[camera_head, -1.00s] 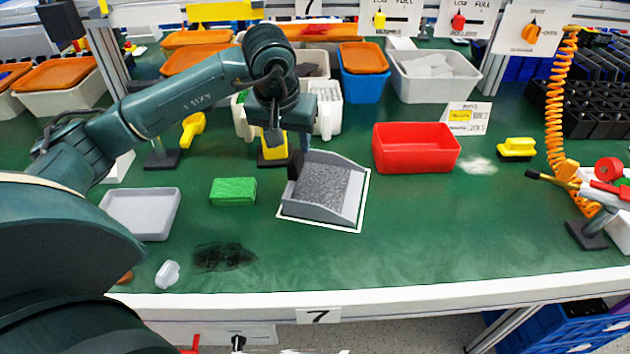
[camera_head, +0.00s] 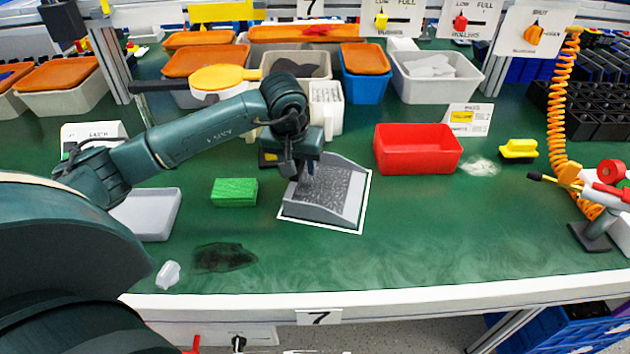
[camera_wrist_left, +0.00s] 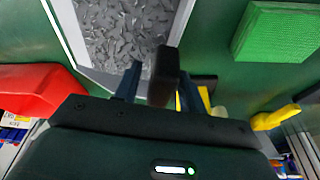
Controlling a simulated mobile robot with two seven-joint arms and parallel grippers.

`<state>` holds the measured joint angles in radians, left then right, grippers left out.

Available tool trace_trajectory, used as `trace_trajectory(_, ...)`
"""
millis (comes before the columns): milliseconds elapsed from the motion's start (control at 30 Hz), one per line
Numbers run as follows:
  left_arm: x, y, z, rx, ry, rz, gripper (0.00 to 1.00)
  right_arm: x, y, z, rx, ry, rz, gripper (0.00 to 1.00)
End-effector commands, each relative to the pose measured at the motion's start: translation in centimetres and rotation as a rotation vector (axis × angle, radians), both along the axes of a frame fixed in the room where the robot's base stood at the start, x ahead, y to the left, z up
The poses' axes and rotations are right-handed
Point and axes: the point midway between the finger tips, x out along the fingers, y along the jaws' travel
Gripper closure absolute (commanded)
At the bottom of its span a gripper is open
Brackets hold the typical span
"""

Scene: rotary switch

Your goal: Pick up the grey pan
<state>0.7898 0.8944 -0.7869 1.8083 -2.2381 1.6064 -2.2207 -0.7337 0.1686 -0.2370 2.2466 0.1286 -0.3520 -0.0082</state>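The grey pan (camera_head: 332,192) is a shallow scoop with a grey speckled inside, resting on a white-outlined spot at the middle of the table. In the left wrist view its speckled inside (camera_wrist_left: 125,30) fills the upper middle. Its dark handle (camera_wrist_left: 163,78) stands up towards the camera. My left gripper (camera_head: 300,172) is at the pan's back left side. My right gripper is not in view.
A green block (camera_head: 234,192) and a grey tray (camera_head: 150,215) lie left of the pan. A red bin (camera_head: 418,150) stands to its right. A yellow brush (camera_head: 518,150) lies farther right. Tubs line the back. The front of the table is mostly clear.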

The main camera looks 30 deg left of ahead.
Motion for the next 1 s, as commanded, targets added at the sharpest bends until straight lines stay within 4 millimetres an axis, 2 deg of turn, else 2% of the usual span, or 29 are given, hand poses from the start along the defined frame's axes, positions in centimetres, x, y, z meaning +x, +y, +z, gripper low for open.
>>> trace_trajectory(33, 0.0, 0.0, 0.0, 0.000, 0.000, 0.000, 0.64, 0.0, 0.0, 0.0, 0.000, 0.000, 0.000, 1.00)
trace_trajectory(500, 0.0, 0.0, 0.0, 0.001, 0.000, 0.000, 1.00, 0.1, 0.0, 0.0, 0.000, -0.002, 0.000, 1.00)
trace_trajectory(767, 0.0, 0.0, 0.3, 0.001, -0.002, 0.000, 1.00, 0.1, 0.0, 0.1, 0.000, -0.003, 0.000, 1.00)
trace_trajectory(867, 0.1, 0.0, 1.3, 0.001, -0.004, 0.000, 1.00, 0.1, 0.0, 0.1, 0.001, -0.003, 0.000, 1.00)
trace_trajectory(1000, 0.1, 0.1, 4.0, 0.001, -0.007, 0.001, 1.00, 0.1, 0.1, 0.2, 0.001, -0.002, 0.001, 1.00)
